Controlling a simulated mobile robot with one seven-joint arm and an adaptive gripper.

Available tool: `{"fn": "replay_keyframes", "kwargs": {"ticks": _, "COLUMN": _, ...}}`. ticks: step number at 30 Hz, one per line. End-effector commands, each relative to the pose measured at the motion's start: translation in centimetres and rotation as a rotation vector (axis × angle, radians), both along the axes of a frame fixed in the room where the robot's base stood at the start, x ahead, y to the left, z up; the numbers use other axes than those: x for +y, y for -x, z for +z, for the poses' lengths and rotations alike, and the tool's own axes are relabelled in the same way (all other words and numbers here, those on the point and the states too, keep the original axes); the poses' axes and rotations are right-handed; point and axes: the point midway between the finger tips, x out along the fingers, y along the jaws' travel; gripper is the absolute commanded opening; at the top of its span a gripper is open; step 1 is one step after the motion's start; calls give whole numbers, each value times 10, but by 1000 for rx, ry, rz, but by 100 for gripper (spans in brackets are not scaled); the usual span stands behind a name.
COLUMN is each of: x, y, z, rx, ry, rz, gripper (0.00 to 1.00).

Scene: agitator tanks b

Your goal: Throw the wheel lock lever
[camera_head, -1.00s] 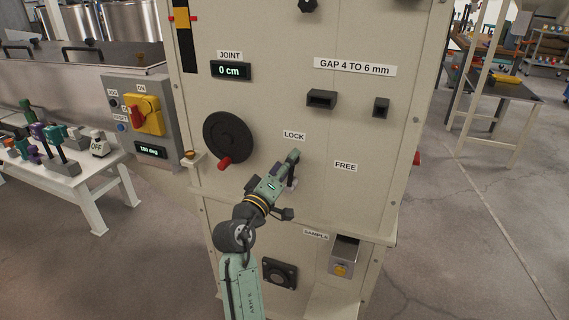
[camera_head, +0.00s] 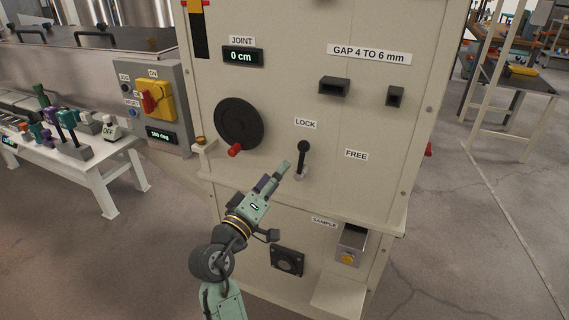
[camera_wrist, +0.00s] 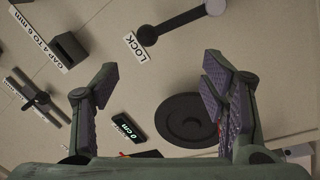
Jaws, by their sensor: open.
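The wheel lock lever (camera_head: 303,159) is a black lever with a round knob on a pale base. It stands nearly upright, its knob just below the LOCK label (camera_head: 305,124). The FREE label (camera_head: 357,155) is to its right. The lever also shows at the top of the wrist view (camera_wrist: 180,22), beyond the fingertips and apart from them. My gripper (camera_head: 281,169) is at the lever's lower left in the head view. In the wrist view my gripper (camera_wrist: 158,82) is open, with nothing between its purple-padded fingers.
A black handwheel (camera_head: 239,124) with a red handle is left of the lever. A display (camera_head: 243,56) reads 0 cm. Two dark brackets (camera_head: 334,86) stick out at upper right. A ledge (camera_head: 310,205) and a sample box (camera_head: 351,242) are below. A table with levers (camera_head: 97,167) is left.

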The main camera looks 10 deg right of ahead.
Motion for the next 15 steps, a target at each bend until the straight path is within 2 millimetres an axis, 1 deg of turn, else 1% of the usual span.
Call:
{"fn": "replay_keyframes", "kwargs": {"ticks": 1, "x": 5, "y": 5, "z": -2, "rx": 1, "ry": 0, "rz": 3, "gripper": 66}}
{"fn": "replay_keyframes", "kwargs": {"ticks": 6, "x": 10, "y": 13, "z": -3, "rx": 1, "ry": -1, "rz": 0, "gripper": 66}}
{"fn": "replay_keyframes", "kwargs": {"ticks": 13, "x": 11, "y": 14, "z": -3, "rx": 0, "ry": -1, "rz": -1, "gripper": 66}}
{"fn": "replay_keyframes", "kwargs": {"ticks": 15, "x": 10, "y": 14, "z": -3, "rx": -1, "ry": -4, "rz": -1, "gripper": 63}}
